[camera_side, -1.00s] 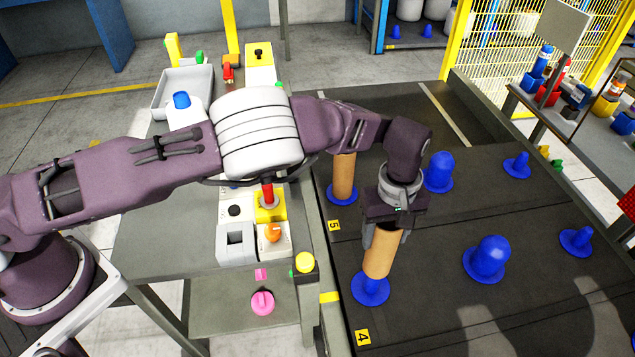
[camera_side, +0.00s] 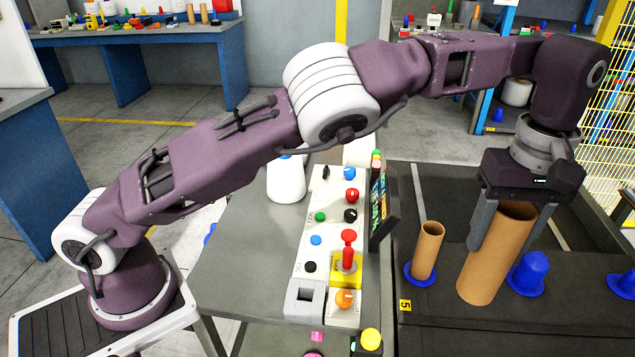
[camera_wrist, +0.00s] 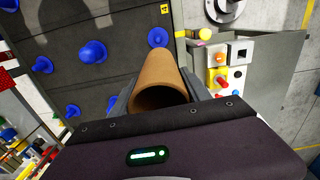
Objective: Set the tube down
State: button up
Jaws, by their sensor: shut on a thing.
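A tan cardboard tube (camera_side: 488,268) is held between the jaws of my gripper (camera_side: 512,222), tilted in the side view. No blue disc shows around its lower end; whether that end touches the dark panel (camera_side: 450,325) is hard to tell. In the wrist view the same tube (camera_wrist: 163,72) stretches away between the fingers (camera_wrist: 160,92), its hollow near end facing the camera. A second tan tube (camera_side: 428,248) stands on a blue disc (camera_side: 421,280) by the "5" label, left of my gripper.
Blue pegs (camera_side: 530,272) stand on the panel beside the held tube; several more (camera_wrist: 93,51) show in the wrist view. A control console (camera_side: 320,250) with a red lever (camera_side: 348,255) and a dark screen (camera_side: 380,205) stands to the left.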

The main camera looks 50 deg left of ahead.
jog(key=w+a+n, duration=0.3)
jog(key=a, duration=0.9)
jog(key=w+a+n, duration=0.3)
jog(key=a, duration=0.8)
jog(key=w+a+n, duration=0.3)
jog(key=a, duration=0.9)
jog(key=s+a+n, duration=0.3)
jog(key=s+a, duration=0.2)
jog(key=a, duration=0.6)
jog(key=s+a+n, duration=0.3)
jog(key=s+a, duration=0.2)
jog(key=a, duration=0.6)
jog(key=s+a+n, duration=0.3)
jog(key=s+a, duration=0.2)
jog(key=a, duration=0.6)
notch_tip(320, 180, down, 21)
jog(key=shift+a, duration=0.15)
jog(key=shift+s+f, duration=0.1)
jog(key=shift+f, duration=0.05)
jog(key=o, duration=1.4)
